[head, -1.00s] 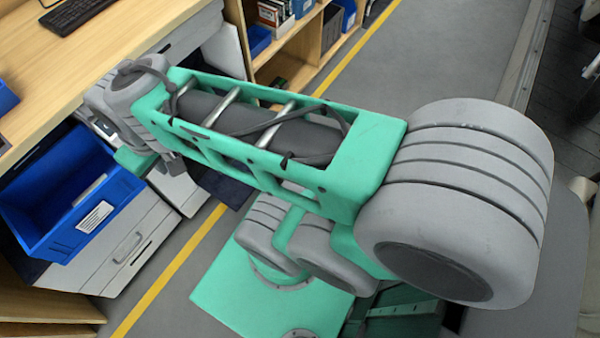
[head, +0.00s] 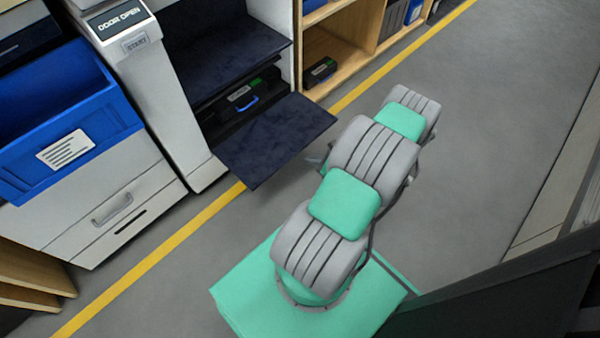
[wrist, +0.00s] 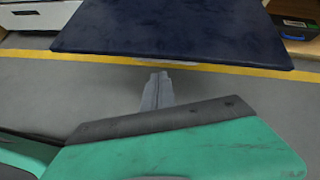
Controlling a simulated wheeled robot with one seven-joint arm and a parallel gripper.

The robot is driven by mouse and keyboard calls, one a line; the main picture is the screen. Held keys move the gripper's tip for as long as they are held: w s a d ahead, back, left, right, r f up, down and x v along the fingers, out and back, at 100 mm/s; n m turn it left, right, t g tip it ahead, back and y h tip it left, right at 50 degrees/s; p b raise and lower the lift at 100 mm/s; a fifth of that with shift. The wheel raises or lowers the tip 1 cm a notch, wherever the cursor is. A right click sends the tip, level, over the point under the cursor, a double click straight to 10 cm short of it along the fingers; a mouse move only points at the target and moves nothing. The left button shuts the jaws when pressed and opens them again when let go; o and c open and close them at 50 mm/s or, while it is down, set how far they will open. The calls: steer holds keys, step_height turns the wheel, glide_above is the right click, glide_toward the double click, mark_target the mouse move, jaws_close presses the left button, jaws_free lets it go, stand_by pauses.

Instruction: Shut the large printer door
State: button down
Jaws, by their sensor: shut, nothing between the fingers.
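The large printer door (head: 275,140) is a dark navy panel. It stands open, sticking out flat from the lower front of the white printer (head: 170,100), whose sign (head: 122,18) reads "DOOR OPEN". In the wrist view the door (wrist: 175,28) fills the upper middle, its near edge facing me. My gripper (wrist: 157,90) is shut and empty, pointing toward that edge from just below it in the picture; I cannot tell whether it touches. In the head view only a small grey bit of my gripper (head: 314,159) shows beside the door's outer corner, the rest hidden by my arm.
A black cartridge with a blue handle (head: 246,103) sits in the opening behind the door. Wooden shelves (head: 345,50) stand behind. The grey floor (head: 490,110) to the right is clear.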

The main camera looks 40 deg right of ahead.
step_height(320, 180, down, 6)
steer(key=s+m+t+h+b, duration=0.1)
steer(key=s+m, duration=0.2)
steer(key=m, duration=0.1)
steer(key=b+x, duration=0.4)
steer(key=x, duration=0.5)
steer(key=r, duration=0.1)
steer(key=w+r, duration=0.2)
steer(key=r, duration=0.1)
steer(key=shift+w+d, duration=0.1)
steer(key=shift+d, duration=0.25)
steer(key=shift+r+p, duration=0.1)
steer(key=shift+p, duration=0.2)
